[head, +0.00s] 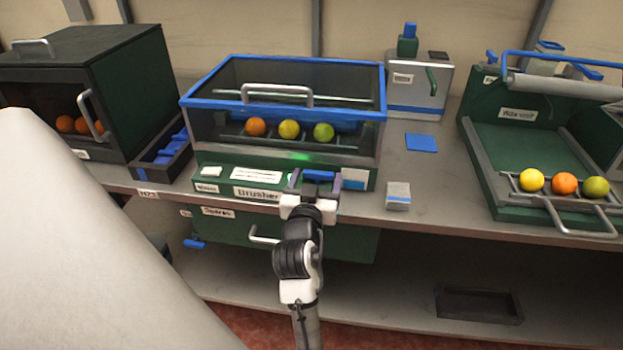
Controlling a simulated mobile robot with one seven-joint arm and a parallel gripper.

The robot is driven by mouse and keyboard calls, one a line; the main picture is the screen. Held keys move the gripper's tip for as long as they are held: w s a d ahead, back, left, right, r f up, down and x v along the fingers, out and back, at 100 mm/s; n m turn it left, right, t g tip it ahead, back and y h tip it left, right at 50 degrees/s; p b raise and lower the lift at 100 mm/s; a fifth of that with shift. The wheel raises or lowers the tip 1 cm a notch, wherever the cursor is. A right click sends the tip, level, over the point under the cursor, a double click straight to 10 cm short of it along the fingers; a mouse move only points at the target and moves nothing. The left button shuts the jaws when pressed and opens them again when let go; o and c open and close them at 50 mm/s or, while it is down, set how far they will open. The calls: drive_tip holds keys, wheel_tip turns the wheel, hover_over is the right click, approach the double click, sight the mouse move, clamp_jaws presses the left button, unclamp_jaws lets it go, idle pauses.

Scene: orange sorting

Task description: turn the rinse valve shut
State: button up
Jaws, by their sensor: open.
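No part in view carries a readable rinse valve label. A grey and green box (405,95) at the back has a small green lever (432,81) on its front and a blue-capped green top; I cannot tell if this lever is the rinse valve. My gripper (318,181) is open in front of the lower right front of the machine labelled Brusher (258,190). A blue piece (319,175) shows between or just behind its fingers; I cannot tell whether they touch it. The gripper hides part of that front.
A lidded blue-rimmed case (198,118) on the Brusher holds three fruits. A dark green cabinet (120,90) stands left and a green tray machine (510,150) with three fruits right. A small grey block (398,195) sits near the bench edge. A drawer (330,243) is below.

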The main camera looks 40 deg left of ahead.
drive_tip(key=p+v, duration=0.3)
drive_tip(key=v, duration=1)
drive_tip(key=shift+p, duration=0.4)
drive_tip(key=shift+s, duration=0.1)
